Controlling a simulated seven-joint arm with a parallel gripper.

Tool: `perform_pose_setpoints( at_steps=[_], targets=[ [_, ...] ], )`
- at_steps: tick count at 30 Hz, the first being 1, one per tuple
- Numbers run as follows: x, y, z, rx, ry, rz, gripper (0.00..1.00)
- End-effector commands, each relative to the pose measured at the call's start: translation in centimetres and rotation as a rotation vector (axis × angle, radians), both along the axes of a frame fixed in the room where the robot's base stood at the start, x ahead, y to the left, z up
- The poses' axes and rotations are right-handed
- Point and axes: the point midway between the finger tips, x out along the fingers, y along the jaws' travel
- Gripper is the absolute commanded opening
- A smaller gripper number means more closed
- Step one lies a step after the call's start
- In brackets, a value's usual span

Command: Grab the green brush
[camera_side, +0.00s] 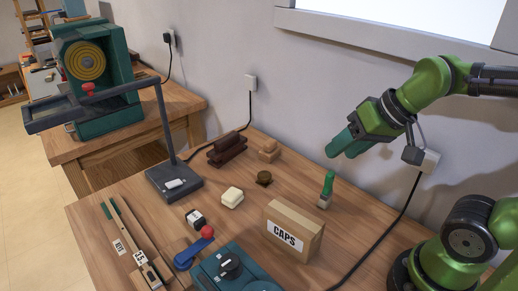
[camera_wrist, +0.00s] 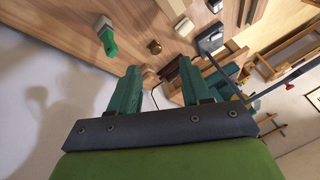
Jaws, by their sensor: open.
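The green brush (camera_side: 327,189) stands upright on the wooden table in the side view, with a green handle on top and a pale lower end. In the wrist view the green brush (camera_wrist: 106,36) is at the upper left, outside the span of the fingers. My gripper (camera_side: 338,150) is open and empty, above the table and higher than the brush. In the wrist view its two green fingers (camera_wrist: 157,80) are spread apart with nothing between them.
A CAPS box (camera_side: 290,233) stands close in front of the brush. A round brown knob (camera_side: 264,178), a cream block (camera_side: 232,198) and dark brown blocks (camera_side: 227,149) lie to its left. A black cable (camera_side: 388,229) runs along the table to its right. The wall is close behind.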

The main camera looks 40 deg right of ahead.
Motion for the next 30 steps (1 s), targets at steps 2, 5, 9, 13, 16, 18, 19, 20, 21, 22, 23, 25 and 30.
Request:
perform_pose_setpoints(
  at_steps=[2, 5, 9, 13, 16, 18, 19, 20, 21, 22, 23, 25, 30],
  targets=[
    [1.6, -0.8, -0.2, 0.008, 0.084, -0.048, 0.48],
    [3.7, -2.4, -0.4, 0.041, 0.230, -0.193, 0.48],
    [6.1, -4.9, -0.6, 0.084, 0.429, -0.493, 0.48],
    [7.4, -6.7, -0.2, 0.108, 0.548, -0.789, 0.48],
    [7.3, -7.2, 0.7, 0.130, 0.575, -0.942, 0.48],
    [7.0, -7.2, 1.0, 0.142, 0.587, -1.006, 0.48],
    [6.9, -7.2, 0.9, 0.147, 0.593, -1.024, 0.48],
    [6.8, -7.1, 0.8, 0.150, 0.597, -1.035, 0.48],
    [6.7, -7.1, 0.5, 0.154, 0.601, -1.045, 0.48],
    [6.7, -7.1, 0.1, 0.154, 0.602, -1.048, 0.48],
    [6.7, -7.1, -0.3, 0.154, 0.602, -1.048, 0.48],
    [6.7, -7.1, -1.7, 0.153, 0.604, -1.049, 0.48],
    [6.6, -7.1, -5.5, 0.153, 0.604, -1.046, 0.48]
  ],
)
